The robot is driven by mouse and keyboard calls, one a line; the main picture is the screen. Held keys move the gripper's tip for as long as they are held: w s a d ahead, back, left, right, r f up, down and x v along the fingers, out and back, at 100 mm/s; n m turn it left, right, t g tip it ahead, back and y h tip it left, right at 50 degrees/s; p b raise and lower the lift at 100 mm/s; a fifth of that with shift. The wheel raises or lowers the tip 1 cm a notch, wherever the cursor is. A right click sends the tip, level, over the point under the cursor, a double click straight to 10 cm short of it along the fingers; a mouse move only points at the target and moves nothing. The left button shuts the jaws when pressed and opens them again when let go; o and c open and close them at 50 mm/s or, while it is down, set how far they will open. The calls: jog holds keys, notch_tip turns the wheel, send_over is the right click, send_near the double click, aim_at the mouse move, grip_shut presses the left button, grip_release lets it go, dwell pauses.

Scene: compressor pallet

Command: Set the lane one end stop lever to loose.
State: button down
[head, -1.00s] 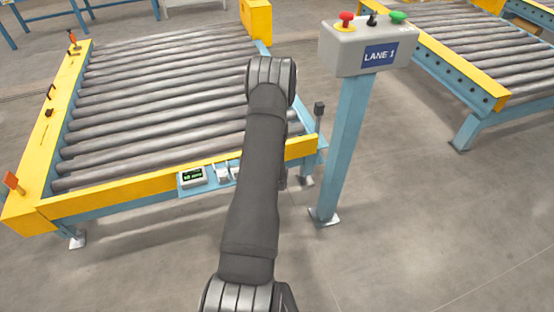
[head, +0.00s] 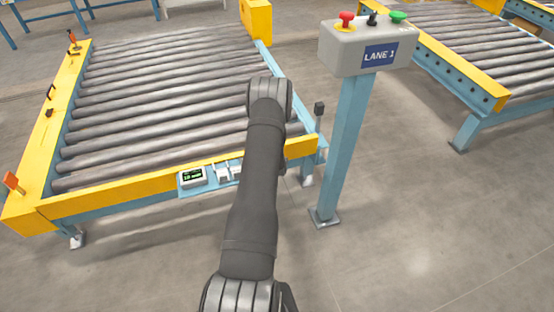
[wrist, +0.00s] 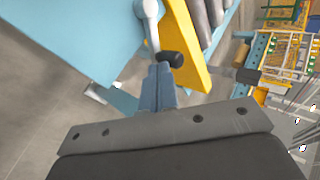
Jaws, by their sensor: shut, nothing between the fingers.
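In the wrist view, a silver lever arm (wrist: 152,30) with a rounded black knob (wrist: 172,59) sits by the blue frame and yellow rail; it looks like the end stop lever. Its hub is at the top of the picture. My gripper (wrist: 160,68) is shut and empty, its fingertips close beside the knob. I cannot tell whether they touch it. In the head view, my arm hides the gripper and this lever at the front right of the roller conveyor (head: 160,95). No setting label is readable.
A control box marked LANE 1 (head: 345,52) stands on a blue post (head: 343,150) right of my arm. A black-topped upright (head: 319,108) rises at the conveyor corner. A small display (head: 192,177) is on the front rail. Another conveyor (head: 460,45) is at right; floor between is clear.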

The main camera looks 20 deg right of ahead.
jog(key=shift+w+d, duration=0.1)
jog(key=shift+d, duration=0.1)
jog(key=shift+w+d, duration=1.2)
jog(key=shift+w, duration=0.05)
dwell(0.3)
jog(key=s+r, duration=0.6)
jog(key=s, duration=0.5)
jog(key=shift+s+d+r, duration=0.15)
jog(key=shift+d+r, duration=0.1)
jog(key=shift+d, duration=0.2)
